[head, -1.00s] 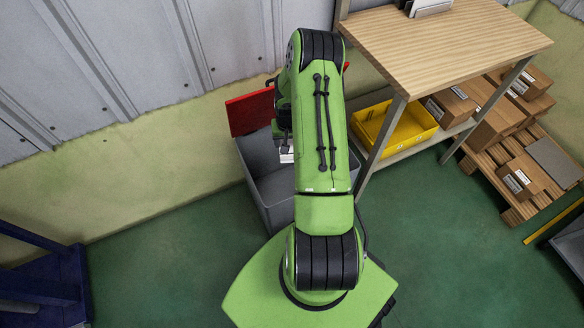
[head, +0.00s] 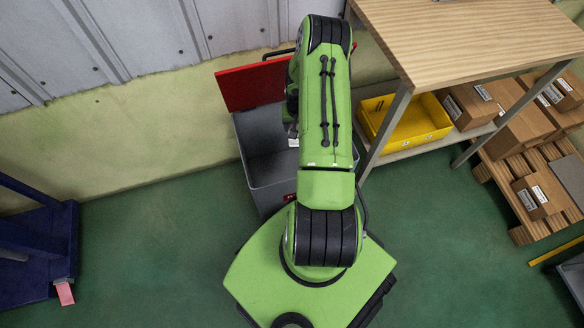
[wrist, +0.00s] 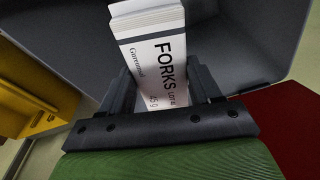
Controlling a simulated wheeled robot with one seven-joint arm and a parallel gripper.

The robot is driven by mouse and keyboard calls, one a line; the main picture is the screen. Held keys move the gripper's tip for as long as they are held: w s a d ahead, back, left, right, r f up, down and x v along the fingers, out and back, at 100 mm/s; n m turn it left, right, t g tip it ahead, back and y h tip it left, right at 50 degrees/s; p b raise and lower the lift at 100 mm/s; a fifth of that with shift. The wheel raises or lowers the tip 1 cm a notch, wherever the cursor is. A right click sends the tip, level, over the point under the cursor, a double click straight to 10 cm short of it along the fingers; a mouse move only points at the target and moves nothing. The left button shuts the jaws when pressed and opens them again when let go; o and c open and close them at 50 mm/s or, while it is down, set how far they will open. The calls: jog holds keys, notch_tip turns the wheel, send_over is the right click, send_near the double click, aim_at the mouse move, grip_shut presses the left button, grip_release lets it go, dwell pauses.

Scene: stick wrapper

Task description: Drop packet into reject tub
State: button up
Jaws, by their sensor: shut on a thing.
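A white packet (wrist: 152,45) with black print reading FORKS is between the fingers of my gripper (wrist: 163,88), which is shut on it. In the head view only a small white bit of the packet (head: 293,142) shows beside my green arm, which hides most of the gripper. The grey reject tub (head: 262,185) stands on the floor with its red lid (head: 250,87) raised at the back. The packet is over the tub's opening in the head view. In the wrist view the grey tub interior (wrist: 235,45) lies behind the packet. My arm hides the tub's right part.
A wooden-topped table (head: 470,40) stands at the right, with a yellow bin (head: 425,125) on its lower shelf. Cardboard boxes (head: 515,125) lie on a pallet further right. A dark blue stand (head: 40,245) is at the left. Green floor is clear left of the tub.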

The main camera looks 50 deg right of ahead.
jog(key=o, duration=1.1)
jog(key=r+p, duration=0.2)
jog(key=r, duration=0.3)
jog(key=s+a+r+p, duration=0.1)
jog(key=r, duration=0.4)
jog(key=r+p, duration=0.2)
jog(key=r, duration=0.3)
jog(key=shift+s+a+r+p, duration=0.3)
jog(key=shift+s+a, duration=0.05)
jog(key=shift+s, duration=0.05)
